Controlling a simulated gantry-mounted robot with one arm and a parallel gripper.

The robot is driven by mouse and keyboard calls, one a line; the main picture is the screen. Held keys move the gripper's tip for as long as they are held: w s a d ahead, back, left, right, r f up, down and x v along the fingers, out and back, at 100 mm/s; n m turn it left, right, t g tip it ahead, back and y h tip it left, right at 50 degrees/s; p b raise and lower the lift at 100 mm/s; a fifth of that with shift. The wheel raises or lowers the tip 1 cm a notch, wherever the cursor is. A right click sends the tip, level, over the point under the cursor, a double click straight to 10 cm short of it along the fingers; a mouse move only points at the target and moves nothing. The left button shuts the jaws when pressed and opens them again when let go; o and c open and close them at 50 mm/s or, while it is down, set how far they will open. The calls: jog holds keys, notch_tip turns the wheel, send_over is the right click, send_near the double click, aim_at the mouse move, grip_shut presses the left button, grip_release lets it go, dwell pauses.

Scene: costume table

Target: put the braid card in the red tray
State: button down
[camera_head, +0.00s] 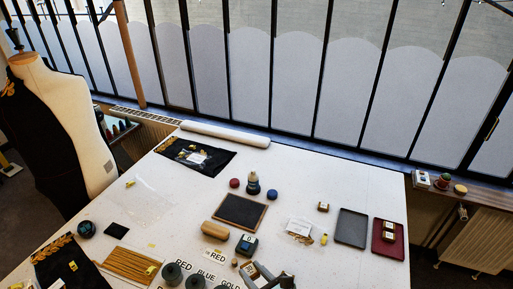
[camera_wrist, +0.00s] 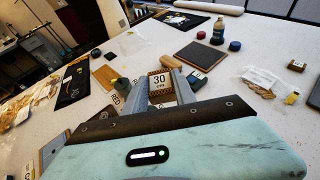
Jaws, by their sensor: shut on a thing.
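My gripper (camera_wrist: 161,88) is shut on a small brown-edged card or block with a white label reading 30, which I take to be the braid card (camera_wrist: 159,81). The held card shows between the two grey fingers in the wrist view. The red tray (camera_head: 388,252) lies at the table's right side, well right of my gripper. It holds small brown labelled pieces. The tray is not in the wrist view.
A dark grey tray (camera_head: 351,228) lies just left of the red tray. A similar small labelled piece (camera_head: 323,207) and a clear bag (camera_head: 299,228) lie between. A dark board (camera_head: 240,212), dark bottle (camera_head: 253,184) and teal block (camera_head: 246,245) stand near the middle.

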jog(key=shift+s+d+r+m+h+p, duration=0.1)
jog(key=shift+d+r+m+h+p, duration=0.15)
jog(key=shift+r+p, duration=0.3)
jog(key=shift+s+d+r+m+h+p, duration=0.1)
jog(key=shift+d+r+m+h+p, duration=0.15)
jog(key=shift+r, duration=0.35)
jog(key=shift+w+a+r+m+t+h, duration=0.15)
jog(key=shift+a+m+t+h, duration=0.15)
jog(key=shift+a, duration=0.25)
jog(key=shift+w+a+m+t+h, duration=0.2)
jog(key=shift+a+m+t, duration=0.1)
jog(key=shift+a, duration=0.25)
jog(key=shift+s+a+f+m+h, duration=0.2)
jog(key=shift+a+m+h, duration=0.1)
jog(key=shift+h, duration=0.2)
jog(key=s+d+f+m+t+h, duration=0.1)
jog(key=s+d+f+m+h, duration=0.2)
jog(key=s+h, duration=0.1)
jog(key=shift+s+f+m, duration=0.4)
jog(key=shift+s, duration=0.25)
